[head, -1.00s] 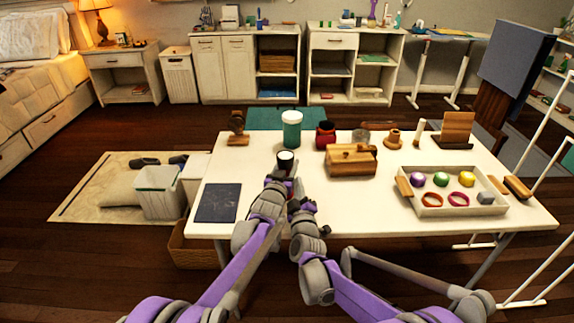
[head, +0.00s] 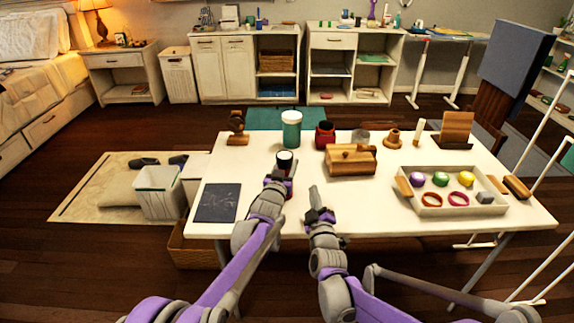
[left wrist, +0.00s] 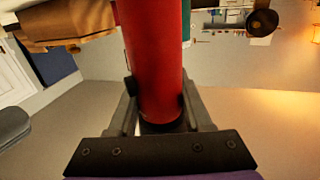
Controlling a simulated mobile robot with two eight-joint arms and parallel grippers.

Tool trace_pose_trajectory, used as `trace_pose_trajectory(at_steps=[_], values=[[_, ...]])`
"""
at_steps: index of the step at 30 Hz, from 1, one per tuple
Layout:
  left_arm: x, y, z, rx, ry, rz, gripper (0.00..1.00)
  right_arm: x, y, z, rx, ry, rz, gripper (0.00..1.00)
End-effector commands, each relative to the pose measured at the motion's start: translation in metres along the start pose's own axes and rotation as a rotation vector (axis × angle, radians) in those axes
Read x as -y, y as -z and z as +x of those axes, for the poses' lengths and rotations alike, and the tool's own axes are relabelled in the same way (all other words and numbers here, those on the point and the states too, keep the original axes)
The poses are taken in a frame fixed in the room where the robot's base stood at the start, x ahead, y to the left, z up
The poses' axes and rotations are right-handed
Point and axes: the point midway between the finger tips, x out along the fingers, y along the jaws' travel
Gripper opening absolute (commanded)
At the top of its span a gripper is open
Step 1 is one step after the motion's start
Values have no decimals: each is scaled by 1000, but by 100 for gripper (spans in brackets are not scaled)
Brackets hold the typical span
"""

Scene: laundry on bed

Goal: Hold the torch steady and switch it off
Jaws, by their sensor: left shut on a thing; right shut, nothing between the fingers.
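The torch is a red cylinder (left wrist: 155,50) with a small black button (left wrist: 130,87) on its side in the left wrist view. In the head view its dark head (head: 285,158) with a pale top points up. My left gripper (head: 280,178) is shut around the torch's lower body and holds it upright above the table; its fingers also show in the left wrist view (left wrist: 160,112). My right gripper (head: 314,192) is shut and empty, to the right of the torch and apart from it. I cannot tell whether the torch is lit.
A white table (head: 380,215) holds a wooden box (head: 350,160), a teal jar (head: 291,129), a red jar (head: 325,135) and a dark slate (head: 216,202). A tray (head: 455,208) with balls and rings lies at the right. Bare tabletop lies between box and front edge.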

Motion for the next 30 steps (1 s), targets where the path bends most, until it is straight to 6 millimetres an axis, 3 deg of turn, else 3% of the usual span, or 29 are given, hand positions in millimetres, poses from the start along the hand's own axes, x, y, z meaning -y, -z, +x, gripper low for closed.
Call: trace_pose_trajectory(at_steps=[10,11,16,26,30], values=[[0,0,0,0,0,0,0,-3,-4,-5,0,0,0,0],[0,0,0,0,0,0,53,-3,-4,-5,0,0,0,0],[0,0,0,0,0,0,84,-3,-3,-5,0,0,0,0],[0,0,-2,0,0,0,84,-3,-3,-5,0,0,0,0],[0,0,-15,0,0,0,84,-3,-3,-5,0,0,0,0]])
